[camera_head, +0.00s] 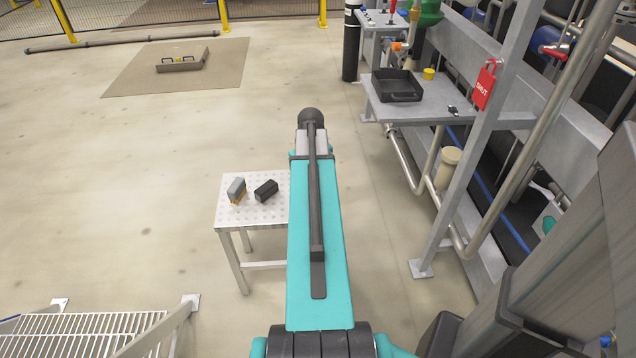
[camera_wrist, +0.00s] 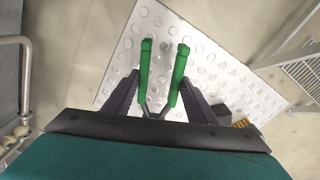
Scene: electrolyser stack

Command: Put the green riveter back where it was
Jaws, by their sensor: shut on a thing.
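The green riveter (camera_wrist: 146,66) shows in the wrist view as two green handles pointing away from me, joined at a dark pivot. My gripper (camera_wrist: 160,88) is shut on it, with a dark finger on either side of the handles. The riveter is over the studded metal table (camera_wrist: 232,76); I cannot tell whether it touches the top. In the head view my arm hides the gripper, the riveter and the right part of the table (camera_head: 226,214).
A grey and orange block (camera_head: 236,189) and a black block (camera_head: 266,190) lie on the table's left part. A grey bench (camera_head: 425,110) with a black tray (camera_head: 397,86) stands at the right. White steps (camera_head: 80,335) are at the lower left. The floor at left is mostly clear.

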